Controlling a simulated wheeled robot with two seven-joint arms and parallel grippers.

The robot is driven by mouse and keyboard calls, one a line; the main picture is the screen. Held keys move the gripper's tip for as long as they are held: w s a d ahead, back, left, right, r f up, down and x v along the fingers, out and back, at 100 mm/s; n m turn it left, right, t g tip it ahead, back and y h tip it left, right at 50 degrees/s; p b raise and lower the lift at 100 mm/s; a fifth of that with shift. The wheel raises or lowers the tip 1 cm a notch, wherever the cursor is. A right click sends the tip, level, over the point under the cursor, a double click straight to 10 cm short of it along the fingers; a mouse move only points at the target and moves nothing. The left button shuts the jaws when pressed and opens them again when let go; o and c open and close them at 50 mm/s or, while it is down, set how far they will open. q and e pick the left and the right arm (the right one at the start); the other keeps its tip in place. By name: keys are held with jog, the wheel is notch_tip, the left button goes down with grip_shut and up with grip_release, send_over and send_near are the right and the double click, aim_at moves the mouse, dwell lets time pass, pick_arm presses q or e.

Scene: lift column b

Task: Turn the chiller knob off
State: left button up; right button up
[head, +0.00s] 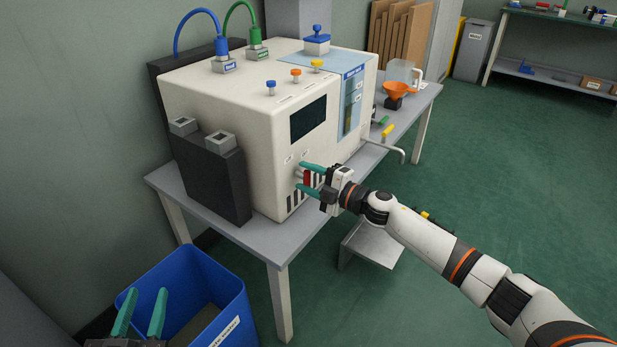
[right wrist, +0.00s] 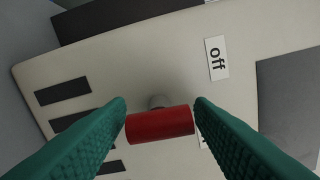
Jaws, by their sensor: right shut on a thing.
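The chiller (head: 225,105) is a large cream box on a grey table. Its red knob (head: 307,178) is low on the front face; in the right wrist view the red bar (right wrist: 160,125) lies almost level across the picture. A white "off" label (right wrist: 217,58) is above and right of the knob there. A second label is mostly hidden behind the right-hand finger. My right gripper (head: 300,177) has its teal fingers shut on the two ends of the red knob. My left gripper (head: 140,308) is open and empty at the lower left, over the blue bin's near side.
A blue bin (head: 228,292) stands on the floor before the table (head: 265,238). A black block (head: 212,180) stands beside the chiller. An orange funnel (head: 397,90) and a clear jug (head: 400,72) are at the table's far end. The green floor at right is open.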

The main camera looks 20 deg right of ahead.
pick_arm(q)
jog(key=shift+f, duration=0.1)
pick_arm(e)
jog(key=shift+n, duration=0.5)
jog(key=o, duration=0.9)
jog(key=shift+s, duration=0.1)
pick_arm(q)
notch_tip(320, 180, down, 8)
jog(key=s+a+g+y+p, duration=0.2)
jog(key=g, duration=0.3)
jog(key=shift+s+r+g, duration=0.2)
jog(key=shift+s+g, duration=0.1)
jog(key=shift+s, duration=0.05)
pick_arm(e)
jog(key=v, duration=1.2)
